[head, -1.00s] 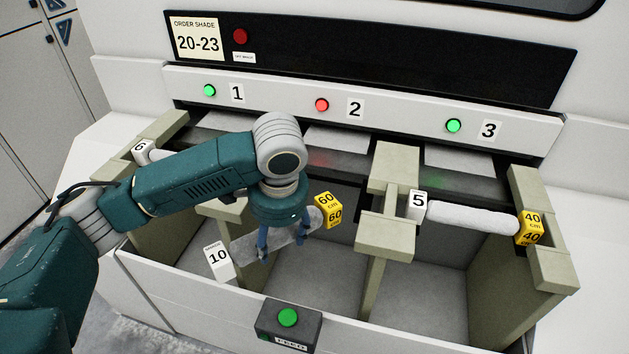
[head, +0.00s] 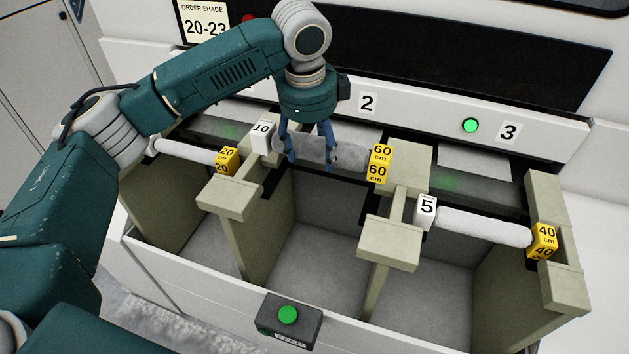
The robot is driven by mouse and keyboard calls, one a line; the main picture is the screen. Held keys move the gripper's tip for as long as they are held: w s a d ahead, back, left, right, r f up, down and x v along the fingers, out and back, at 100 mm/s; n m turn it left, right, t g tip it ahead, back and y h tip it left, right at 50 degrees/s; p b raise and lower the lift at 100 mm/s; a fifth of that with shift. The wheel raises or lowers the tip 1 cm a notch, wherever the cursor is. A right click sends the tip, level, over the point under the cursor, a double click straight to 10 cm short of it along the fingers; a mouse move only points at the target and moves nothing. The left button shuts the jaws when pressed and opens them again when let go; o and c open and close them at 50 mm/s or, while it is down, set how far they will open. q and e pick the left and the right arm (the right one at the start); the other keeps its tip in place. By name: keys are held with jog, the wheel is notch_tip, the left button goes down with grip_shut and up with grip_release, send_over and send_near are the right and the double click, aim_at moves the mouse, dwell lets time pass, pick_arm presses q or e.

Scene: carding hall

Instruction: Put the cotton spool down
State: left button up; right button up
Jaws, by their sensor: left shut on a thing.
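The cotton spool (head: 348,155) is a grey fluffy roll with a white block marked 10 (head: 261,133) at its left end and a yellow 60 cm block (head: 379,165) at its right end. My left gripper (head: 311,164) points down with its blue fingers shut on the roll, left of its middle. The spool lies across the back of the middle bay, between the left divider (head: 232,195) and the right divider (head: 396,245), its ends by their rear posts. I cannot tell whether its ends rest on the posts. My right gripper is not in view.
A white roll (head: 190,152) with a 20 cm block spans the left bay. Another white roll (head: 485,227) marked 5 and 40 cm spans the right bay. A green button box (head: 290,322) sits on the front edge. The middle bay floor (head: 320,270) is clear.

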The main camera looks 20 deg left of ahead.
pick_arm(q)
notch_tip(320, 180, down, 11)
jog(key=p, duration=0.2)
jog(key=shift+f, duration=0.15)
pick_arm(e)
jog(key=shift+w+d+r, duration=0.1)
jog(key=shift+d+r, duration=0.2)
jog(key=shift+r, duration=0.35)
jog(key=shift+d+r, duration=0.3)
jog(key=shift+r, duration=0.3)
pick_arm(q)
jog(key=o, duration=1.3)
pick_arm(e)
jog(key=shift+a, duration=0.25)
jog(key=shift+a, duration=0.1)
